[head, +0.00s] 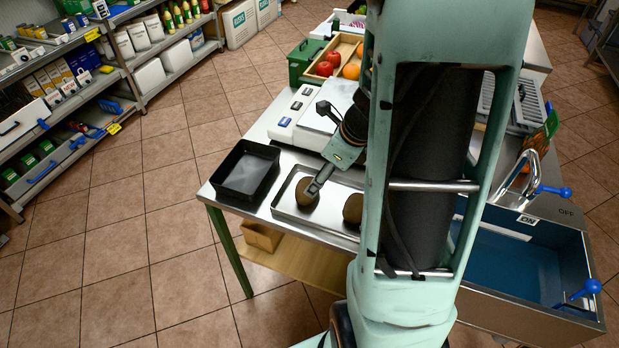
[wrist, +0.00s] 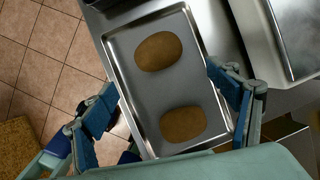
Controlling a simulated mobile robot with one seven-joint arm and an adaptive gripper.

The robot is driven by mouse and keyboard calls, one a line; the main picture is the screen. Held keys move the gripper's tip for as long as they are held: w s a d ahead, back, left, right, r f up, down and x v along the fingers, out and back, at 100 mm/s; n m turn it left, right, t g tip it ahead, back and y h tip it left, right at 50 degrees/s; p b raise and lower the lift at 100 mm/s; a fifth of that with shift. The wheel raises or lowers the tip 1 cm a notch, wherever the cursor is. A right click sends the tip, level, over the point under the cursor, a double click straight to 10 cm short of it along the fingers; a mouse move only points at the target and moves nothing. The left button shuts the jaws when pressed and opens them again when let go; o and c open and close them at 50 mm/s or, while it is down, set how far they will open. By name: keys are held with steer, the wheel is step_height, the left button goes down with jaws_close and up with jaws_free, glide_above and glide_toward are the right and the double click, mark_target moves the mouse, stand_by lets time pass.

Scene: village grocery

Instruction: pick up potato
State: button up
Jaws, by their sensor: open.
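Two brown potatoes lie apart in a shallow metal tray (head: 285,212). The left potato (head: 305,197) is beneath my gripper (head: 314,188) in the head view, and the other potato (head: 352,208) is to its right, partly hidden by my arm. In the wrist view, one potato (wrist: 158,51) lies in the upper part of the tray (wrist: 128,75) and the other (wrist: 183,124) lower. My open gripper (wrist: 160,82) has its blue-padded fingers spread on either side of the tray, with nothing between them gripped. I cannot tell which potato is which across the views.
A black empty tray (head: 246,174) stands left of the metal tray. A white scale (head: 300,118) and a wooden crate (head: 346,46) with red and orange produce are behind. A blue-lined basin (head: 510,262) is at the right. Tiled floor is free at the left.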

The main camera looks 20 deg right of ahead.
steer(key=b+x, duration=0.1)
steer(key=x, duration=0.4)
steer(key=shift+s+a+f+b, duration=0.1)
steer(key=shift+a+b, duration=0.05)
steer(key=shift+b, duration=0.2)
steer(key=x, duration=0.3)
steer(key=b+x, duration=0.1)
steer(key=x, duration=0.1)
steer(key=shift+w+a+f, duration=0.15)
steer(key=shift+w+a, duration=0.05)
steer(key=shift+w, duration=0.3)
steer(key=shift+c, duration=0.7)
steer(key=c, duration=1.2)
steer(key=shift+c, duration=0.2)
steer(key=shift+r, duration=0.25)
